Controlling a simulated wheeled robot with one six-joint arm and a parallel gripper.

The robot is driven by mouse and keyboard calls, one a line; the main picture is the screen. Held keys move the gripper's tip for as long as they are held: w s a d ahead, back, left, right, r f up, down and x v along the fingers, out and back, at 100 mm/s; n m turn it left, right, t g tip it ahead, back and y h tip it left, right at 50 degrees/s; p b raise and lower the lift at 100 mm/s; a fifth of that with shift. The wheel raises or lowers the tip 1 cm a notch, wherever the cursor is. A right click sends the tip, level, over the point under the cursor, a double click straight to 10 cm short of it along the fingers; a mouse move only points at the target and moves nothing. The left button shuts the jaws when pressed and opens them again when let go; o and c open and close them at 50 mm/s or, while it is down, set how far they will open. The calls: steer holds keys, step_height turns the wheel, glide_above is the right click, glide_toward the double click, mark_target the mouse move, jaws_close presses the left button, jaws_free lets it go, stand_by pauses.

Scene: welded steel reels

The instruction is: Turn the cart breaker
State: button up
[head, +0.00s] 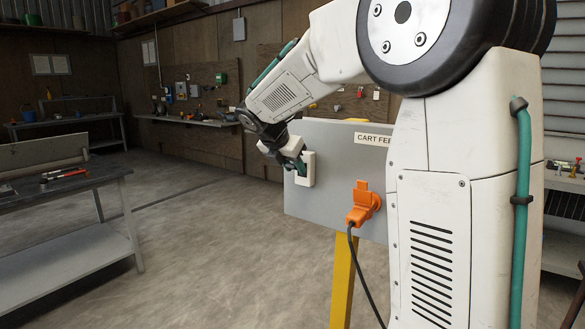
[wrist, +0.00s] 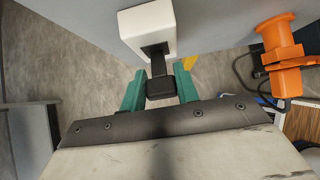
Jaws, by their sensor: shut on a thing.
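The cart breaker is a white box (head: 306,168) on the left part of a grey panel (head: 330,138) labelled "CART FEE…", the rest hidden behind my arm. In the wrist view the white box (wrist: 148,32) has a black handle (wrist: 158,75) sticking out toward me. My gripper (wrist: 160,86) has its green fingers on both sides of the handle's black end and is shut on it. In the head view my gripper (head: 297,165) is at the front of the white box, and the handle is hidden there.
An orange plug (head: 363,204) with a black cable sits on the panel, right of the breaker; it also shows in the wrist view (wrist: 280,50). A yellow post (head: 343,280) stands below the panel. A workbench (head: 65,187) stands at left. The floor between is clear.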

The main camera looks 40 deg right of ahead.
stand_by(0.4)
steer(key=o, duration=1)
steer(key=v, duration=0.7)
steer(key=shift+a+r, duration=0.15)
steer(key=shift+r, duration=0.25)
